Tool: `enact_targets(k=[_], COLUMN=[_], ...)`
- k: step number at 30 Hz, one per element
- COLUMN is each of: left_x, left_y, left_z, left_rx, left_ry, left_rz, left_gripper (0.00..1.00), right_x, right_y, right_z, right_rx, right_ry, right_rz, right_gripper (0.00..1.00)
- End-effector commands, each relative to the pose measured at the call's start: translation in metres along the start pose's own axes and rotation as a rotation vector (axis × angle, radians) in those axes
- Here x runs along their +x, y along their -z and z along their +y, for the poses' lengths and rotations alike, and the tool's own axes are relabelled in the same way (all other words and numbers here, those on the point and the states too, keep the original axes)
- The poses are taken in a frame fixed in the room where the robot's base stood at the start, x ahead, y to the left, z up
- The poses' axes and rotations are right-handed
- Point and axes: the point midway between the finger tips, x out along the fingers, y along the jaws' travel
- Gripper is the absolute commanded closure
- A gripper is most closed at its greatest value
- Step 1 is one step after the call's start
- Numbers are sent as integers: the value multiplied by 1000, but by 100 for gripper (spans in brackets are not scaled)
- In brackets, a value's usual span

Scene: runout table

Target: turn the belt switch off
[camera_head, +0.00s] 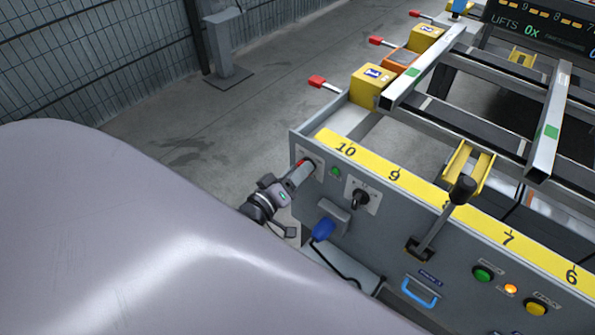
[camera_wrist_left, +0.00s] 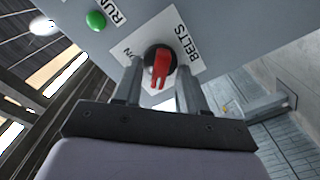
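The belt switch is a red knob (camera_wrist_left: 160,66) on a black round base, on a white plate marked BELTS (camera_wrist_left: 188,42) in the left wrist view. The knob's handle points down in that view, toward my gripper. In the head view the red of the switch (camera_head: 299,163) shows at the panel's left end, partly hidden by my gripper. My left gripper (camera_head: 301,172) is open at the switch. In the left wrist view its two fingers (camera_wrist_left: 159,88) stand either side of the knob, with gaps visible. My right gripper is not in view.
A green lamp (camera_head: 335,171) and a black rotary switch (camera_head: 360,199) sit right of the belt switch. A blue plug (camera_head: 323,229) sticks out below. A black-knobbed lever (camera_head: 439,222) stands farther right. Grey floor (camera_head: 200,140) lies open beyond the panel's left end.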

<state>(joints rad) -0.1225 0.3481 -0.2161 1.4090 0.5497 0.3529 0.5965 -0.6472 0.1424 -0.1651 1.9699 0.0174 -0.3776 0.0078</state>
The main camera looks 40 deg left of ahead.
Motion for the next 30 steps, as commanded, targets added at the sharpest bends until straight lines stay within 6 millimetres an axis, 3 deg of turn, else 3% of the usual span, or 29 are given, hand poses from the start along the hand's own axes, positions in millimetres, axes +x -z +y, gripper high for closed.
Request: enact_targets(k=[8, 21, 30], left_x=[-5, -60, -72], left_y=[0, 0, 0], left_z=[0, 0, 0], left_rx=[2, 2, 2], left_ry=[0, 1, -1], left_rz=[-1, -2, 0], left_gripper=[58, 58, 58], right_x=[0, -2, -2], right_y=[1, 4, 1], right_z=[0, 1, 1], right_rx=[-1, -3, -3], right_ry=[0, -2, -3], right_rz=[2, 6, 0], right_gripper=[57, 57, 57])
